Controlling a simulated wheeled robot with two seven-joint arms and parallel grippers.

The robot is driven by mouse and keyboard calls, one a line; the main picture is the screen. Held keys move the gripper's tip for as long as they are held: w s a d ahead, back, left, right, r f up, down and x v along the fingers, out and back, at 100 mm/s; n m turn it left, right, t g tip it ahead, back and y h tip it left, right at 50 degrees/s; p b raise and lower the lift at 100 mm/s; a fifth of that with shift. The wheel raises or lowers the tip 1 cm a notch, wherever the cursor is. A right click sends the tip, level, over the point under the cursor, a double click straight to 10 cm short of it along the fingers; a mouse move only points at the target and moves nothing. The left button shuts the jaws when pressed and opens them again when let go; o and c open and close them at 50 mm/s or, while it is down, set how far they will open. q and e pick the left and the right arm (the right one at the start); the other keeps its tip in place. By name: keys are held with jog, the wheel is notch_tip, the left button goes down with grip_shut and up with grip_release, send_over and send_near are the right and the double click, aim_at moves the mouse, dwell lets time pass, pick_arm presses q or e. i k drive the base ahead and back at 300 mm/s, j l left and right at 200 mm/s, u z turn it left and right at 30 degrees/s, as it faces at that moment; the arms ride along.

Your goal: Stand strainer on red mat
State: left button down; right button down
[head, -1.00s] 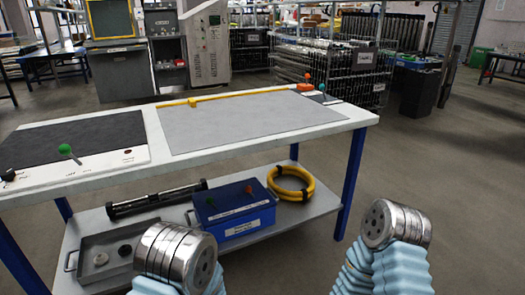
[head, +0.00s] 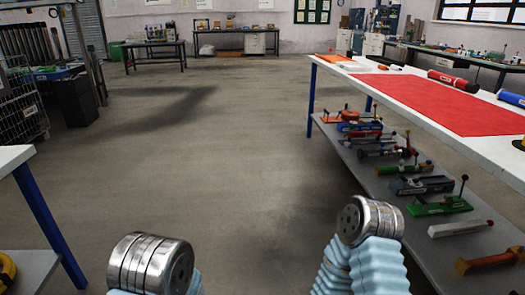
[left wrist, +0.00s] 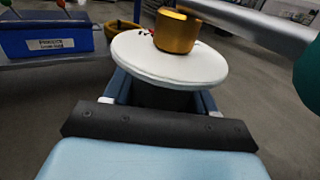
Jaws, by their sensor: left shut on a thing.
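The red mat (head: 440,100) lies flat on the white tabletop at the right in the head view. My left gripper (left wrist: 162,95) shows in the left wrist view, shut on a piece with a round white disc (left wrist: 165,65) and a brass-coloured cylinder (left wrist: 177,32) above it. I take this held piece for the strainer; its lower part is hidden by the jaws. It is off any table in this view. The head view shows neither gripper, only my metal arm parts at the bottom. The mat is well away to the right.
A red tube (head: 453,80) lies at the mat's far edge. The right table's lower shelf (head: 350,150) carries several tools. Another white table (head: 12,158) stands at the left. Open floor (head: 215,170) lies between. A blue crate (left wrist: 45,38) shows in the left wrist view.

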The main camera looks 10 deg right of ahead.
aim_at(416, 94)
jog(key=i+z, duration=0.15)
jog(key=z, duration=0.35)
jog(key=i+z, duration=0.15)
jog(key=z, duration=0.35)
jog(key=i+j+z, duration=0.1)
jog(key=z, duration=0.4)
jog(key=i+j+z, duration=0.15)
jog(key=z, duration=0.35)
jog(key=i+j+z, duration=0.1)
jog(key=z, duration=0.4)
jog(key=i+j+z, duration=0.15)
jog(key=j+z, duration=0.25)
jog(key=j, duration=0.3)
jog(key=j+z, duration=0.4)
jog(key=j, duration=0.3)
jog(key=j+z, duration=0.4)
jog(key=j, duration=0.3)
jog(key=k, duration=0.05)
